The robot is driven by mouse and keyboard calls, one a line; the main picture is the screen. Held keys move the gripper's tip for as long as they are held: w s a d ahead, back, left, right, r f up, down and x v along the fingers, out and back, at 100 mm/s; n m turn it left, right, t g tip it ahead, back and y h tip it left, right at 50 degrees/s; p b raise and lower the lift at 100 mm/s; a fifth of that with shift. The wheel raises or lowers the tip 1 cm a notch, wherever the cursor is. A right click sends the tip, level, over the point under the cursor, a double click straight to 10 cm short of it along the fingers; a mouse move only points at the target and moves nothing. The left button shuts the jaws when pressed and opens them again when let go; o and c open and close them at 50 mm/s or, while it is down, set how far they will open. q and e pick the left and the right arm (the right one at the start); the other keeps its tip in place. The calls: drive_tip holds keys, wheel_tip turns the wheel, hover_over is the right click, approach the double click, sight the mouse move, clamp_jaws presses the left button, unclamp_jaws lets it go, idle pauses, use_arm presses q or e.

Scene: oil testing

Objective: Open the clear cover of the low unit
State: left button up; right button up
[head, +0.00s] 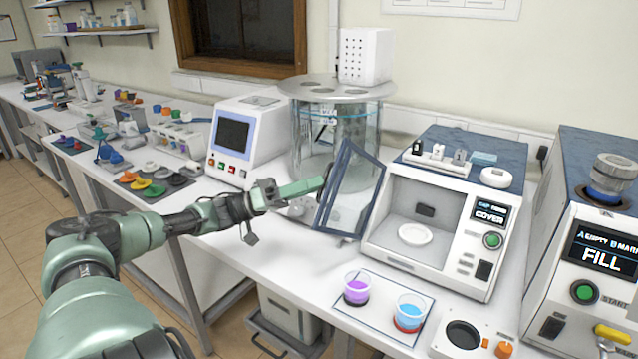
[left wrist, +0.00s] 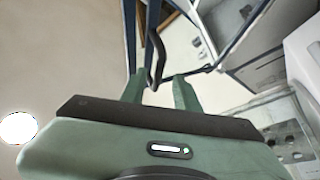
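The low unit (head: 410,205) is a white box with an open front chamber and a small screen reading "COVER". Its clear cover (head: 350,185), a pane in a dark blue frame, stands swung out at the unit's left front, leaving the chamber open. My left gripper (head: 320,183) is at the cover's left edge. In the left wrist view, my left gripper (left wrist: 159,86) has its fingers apart, with the dark curved handle (left wrist: 156,55) reaching down between them. Contact with the handle cannot be told. My right gripper is not in view.
A white dish (head: 415,234) sits inside the chamber. Cups of purple (head: 356,288) and blue liquid (head: 409,312) stand on a mat in front. A glass cylinder bath (head: 335,125) stands behind the cover. The "FILL" machine (head: 590,240) is at the right.

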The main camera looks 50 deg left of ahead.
use_arm(q)
drive_tip(key=v, duration=0.6)
drive_tip(key=shift+a, duration=0.15)
drive_tip(key=shift+f, duration=0.15)
